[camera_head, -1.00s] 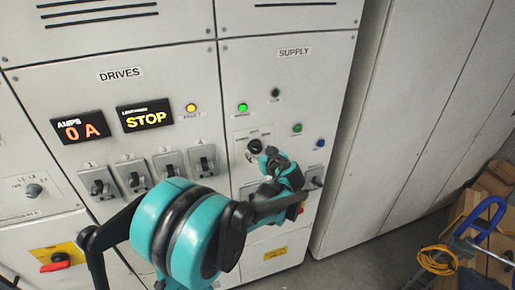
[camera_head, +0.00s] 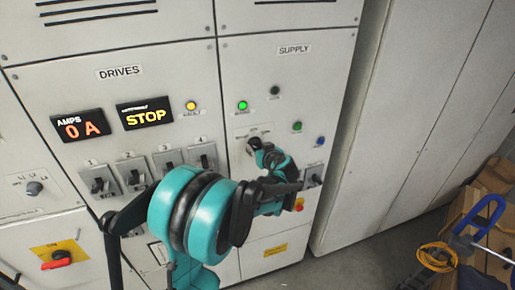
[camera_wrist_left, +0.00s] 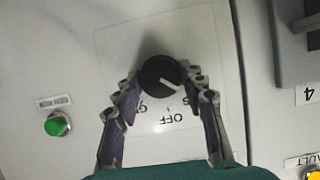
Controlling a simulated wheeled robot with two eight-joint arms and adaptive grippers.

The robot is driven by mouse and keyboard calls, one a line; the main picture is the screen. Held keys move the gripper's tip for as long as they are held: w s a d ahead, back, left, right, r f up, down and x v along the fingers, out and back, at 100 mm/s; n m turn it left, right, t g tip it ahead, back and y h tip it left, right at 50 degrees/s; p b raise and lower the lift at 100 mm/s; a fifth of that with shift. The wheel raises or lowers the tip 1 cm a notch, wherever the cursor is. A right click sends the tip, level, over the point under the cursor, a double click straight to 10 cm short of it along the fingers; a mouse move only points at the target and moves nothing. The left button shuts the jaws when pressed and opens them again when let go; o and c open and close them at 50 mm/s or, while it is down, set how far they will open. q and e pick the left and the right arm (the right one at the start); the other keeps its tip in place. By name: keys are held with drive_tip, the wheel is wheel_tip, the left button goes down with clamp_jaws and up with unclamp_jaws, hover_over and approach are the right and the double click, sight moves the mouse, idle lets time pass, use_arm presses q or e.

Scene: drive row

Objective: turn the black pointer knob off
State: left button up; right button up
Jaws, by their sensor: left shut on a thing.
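The black pointer knob (camera_head: 254,143) is on the SUPPLY panel, on a pale label plate. In the left wrist view the knob (camera_wrist_left: 158,72) is round and black with a white pointer line, which slants toward the lower right there. The plate's OFF lettering (camera_wrist_left: 160,119) appears upside down below it. My left gripper (camera_wrist_left: 162,84) is shut on the knob, one finger at each side. In the head view the left gripper (camera_head: 262,149) is at the knob and partly covers it and its plate. My right gripper is not in view.
Four-way-like drive switches (camera_head: 202,157) stand in a row left of the arm. A green lamp (camera_head: 242,105) is lit above the knob. The display (camera_head: 145,116) reads STOP. A red handle (camera_head: 56,260) is at lower left. A crate with a blue-handled tool (camera_head: 485,215) stands right.

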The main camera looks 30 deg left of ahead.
use_arm(q)
drive_tip(key=m+y+b, duration=0.1)
drive_tip(key=b, duration=0.1)
drive_tip(key=m+g+y+b, duration=0.1)
drive_tip(key=m, duration=0.1)
drive_tip(key=shift+w+d+f+g+b, duration=0.1)
drive_tip(key=shift+w+f+g+b, duration=0.1)
drive_tip(key=shift+g+b, duration=0.15)
drive_tip(key=shift+r+m+g+y+b, duration=0.1)
drive_tip(key=shift+m+g+y+b, duration=0.35)
drive_tip(key=shift+m+y+b, duration=0.85)
drive_tip(key=shift+m+h+b, duration=0.35)
drive_tip(key=shift+m+h, duration=0.05)
drive_tip(key=shift+m, duration=0.2)
drive_tip(key=o, duration=1.1)
drive_tip(key=shift+o, duration=0.2)
drive_tip(key=v, duration=1.2)
